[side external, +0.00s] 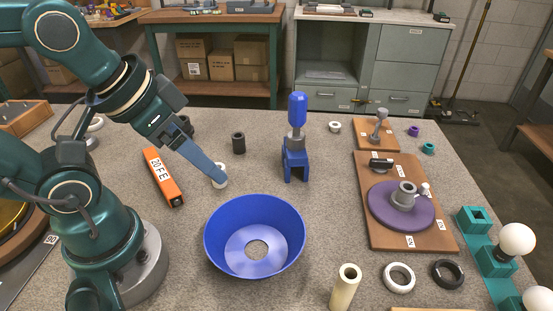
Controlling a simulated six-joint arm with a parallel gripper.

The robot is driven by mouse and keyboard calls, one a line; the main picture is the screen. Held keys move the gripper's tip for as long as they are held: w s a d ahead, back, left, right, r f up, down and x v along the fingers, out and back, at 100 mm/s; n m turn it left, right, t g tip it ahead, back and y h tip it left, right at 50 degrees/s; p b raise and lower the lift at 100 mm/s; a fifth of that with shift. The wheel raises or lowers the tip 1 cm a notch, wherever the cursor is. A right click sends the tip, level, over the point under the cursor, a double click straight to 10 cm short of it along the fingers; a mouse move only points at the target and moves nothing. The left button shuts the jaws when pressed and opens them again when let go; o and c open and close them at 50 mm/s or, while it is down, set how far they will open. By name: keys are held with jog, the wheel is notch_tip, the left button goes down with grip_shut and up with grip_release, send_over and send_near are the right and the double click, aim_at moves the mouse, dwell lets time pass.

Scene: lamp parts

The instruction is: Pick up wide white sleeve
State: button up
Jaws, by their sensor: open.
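A short white sleeve (221,183) stands on the grey table, left of the middle, behind the blue bowl. It looks like the wide white sleeve. My gripper (216,174) reaches down from the upper left, with its blue-grey fingers at the sleeve. The fingers hide part of the sleeve's top and near side. The jaws are open; I cannot tell whether a finger touches the sleeve or how the two fingers sit around it.
A blue bowl (282,218) lies in front. An orange block (163,178) lies left and a black sleeve (238,144) stands behind. A blue holder (295,163) with an upright tool is to the right. A cream tube (344,290) and white ring (398,278) are at the front right.

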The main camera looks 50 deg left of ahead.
jog(key=w+a+f+n+g+y, duration=0.25)
jog(key=a+n+g+y, duration=0.45)
jog(key=n, duration=1.1)
jog(key=w+f+y, duration=0.1)
jog(key=w+f, duration=0.1)
jog(key=w+f+t+y, duration=0.1)
jog(key=f+y, duration=0.1)
jog(key=f, duration=0.1)
jog(key=w+f+y, duration=0.2)
jog(key=shift+w+d+f+n, duration=0.25)
jog(key=shift+w+d+n, duration=0.05)
jog(key=shift+s+d+f, duration=0.15)
jog(key=shift+s+f, duration=0.1)
jog(key=shift+f, duration=0.3)
jog(key=shift+x, duration=2.45)
